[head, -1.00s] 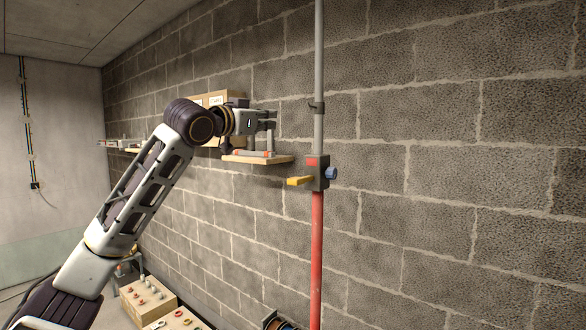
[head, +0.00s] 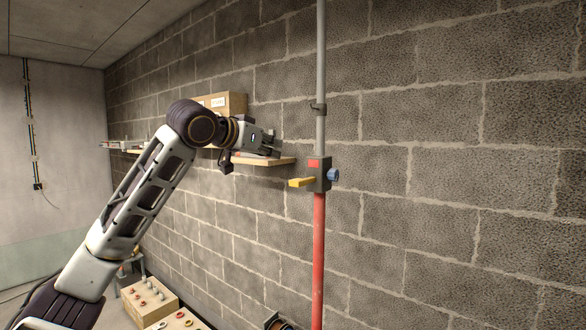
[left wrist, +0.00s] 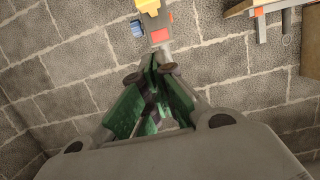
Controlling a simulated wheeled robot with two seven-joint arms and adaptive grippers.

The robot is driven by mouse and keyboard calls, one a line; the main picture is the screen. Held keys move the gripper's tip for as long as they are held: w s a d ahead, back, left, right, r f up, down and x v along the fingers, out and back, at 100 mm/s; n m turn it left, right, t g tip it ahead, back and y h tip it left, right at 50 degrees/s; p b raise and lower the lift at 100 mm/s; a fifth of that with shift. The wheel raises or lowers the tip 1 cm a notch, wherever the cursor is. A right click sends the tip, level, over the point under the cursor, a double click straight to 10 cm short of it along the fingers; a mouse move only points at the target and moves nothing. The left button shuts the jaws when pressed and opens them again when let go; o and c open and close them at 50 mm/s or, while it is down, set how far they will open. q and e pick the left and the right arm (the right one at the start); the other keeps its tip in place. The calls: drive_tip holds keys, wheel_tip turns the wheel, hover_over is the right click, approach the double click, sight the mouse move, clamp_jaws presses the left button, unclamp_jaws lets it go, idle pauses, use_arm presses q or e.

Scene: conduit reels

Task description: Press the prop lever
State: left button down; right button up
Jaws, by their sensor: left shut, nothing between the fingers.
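The prop is an upright pole, grey above (head: 320,60) and red below (head: 318,260), beside the block wall. A grey housing (head: 319,172) on it bears a red patch and a blue knob (head: 333,175). The yellow prop lever (head: 301,182) sticks out level to the left of the housing. My left gripper (head: 275,147) is shut and empty, above and left of the lever, apart from it. In the left wrist view the shut fingers (left wrist: 158,68) point towards the housing, with the lever (left wrist: 149,7) cut by the top edge. My right gripper is not in view.
A wooden shelf (head: 262,161) on the wall lies just behind and below my left gripper, with a cardboard box (head: 228,102) on it. Low boxes with small parts (head: 149,295) stand below. Wall space right of the pole is free.

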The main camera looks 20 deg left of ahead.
use_arm(q)
drive_tip(key=shift+w, duration=0.1)
drive_tip(key=p, duration=0.4)
hover_over(295, 180)
wheel_tip(295, 180, down, 2)
drive_tip(key=shift+f, duration=0.15)
drive_tip(key=shift+s+f, duration=0.2)
drive_tip(key=shift+f, duration=1.85)
